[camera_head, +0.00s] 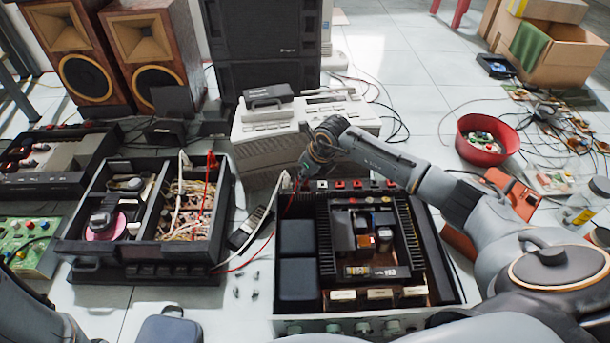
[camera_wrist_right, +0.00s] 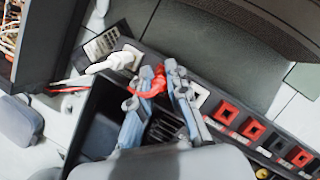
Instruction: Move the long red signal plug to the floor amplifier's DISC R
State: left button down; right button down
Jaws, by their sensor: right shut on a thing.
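The open floor amplifier (camera_head: 448,293) lies on the floor, with a row of sockets, several red, along its far edge; these red sockets (camera_wrist_right: 253,130) also show in the right wrist view. My right gripper (camera_head: 304,172) is over the left end of that row. In the right wrist view its fingers (camera_wrist_right: 160,75) are shut on the red plug (camera_wrist_right: 151,88), whose red lead runs left. A white plug (camera_wrist_right: 120,61) sits on the row just left of it. I cannot tell whether the red plug touches a socket; labels are unreadable. My left gripper is out of sight.
A black open unit (camera_head: 145,262) with wires inside stands left of the amplifier. A white device (camera_head: 262,125) stands just behind. A red bowl (camera_head: 487,140) and loose cables lie at right. Small dark pieces (camera_head: 254,277) lie on the floor between the units.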

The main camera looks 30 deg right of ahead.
dwell(0.4)
jog(key=c, duration=1.2)
grip_release()
jog(key=shift+r, duration=0.1)
